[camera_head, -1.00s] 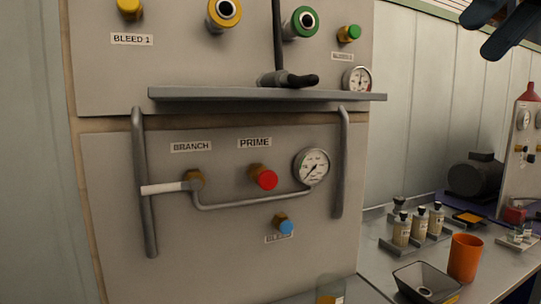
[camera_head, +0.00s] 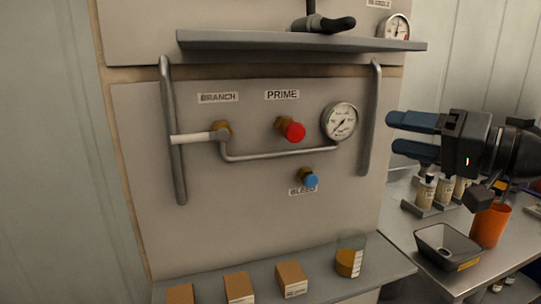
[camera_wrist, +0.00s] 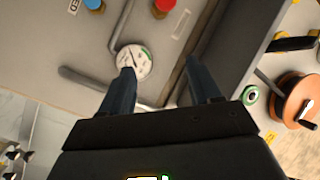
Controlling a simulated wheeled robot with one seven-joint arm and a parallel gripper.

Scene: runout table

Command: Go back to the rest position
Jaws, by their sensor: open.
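My gripper (camera_head: 390,137) is at the right in the head view, beside the panel's right handle and above the side table. Its two dark blue fingers point left toward the panel and are apart, with nothing between them. In the wrist view my gripper (camera_wrist: 160,85) is also open and empty. The round gauge (camera_wrist: 134,61) shows past its left finger there. The same gauge (camera_head: 340,121) is on the lower panel in the head view, left of my fingers and apart from them.
The panel carries a red PRIME knob (camera_head: 294,132), a white BRANCH lever (camera_head: 190,138) and a blue knob (camera_head: 311,181). A grey shelf (camera_head: 300,42) juts out above. A lower ledge holds boxes (camera_head: 292,279) and a beaker (camera_head: 349,262). A black tray (camera_head: 447,246) and orange cup (camera_head: 490,226) stand below my gripper.

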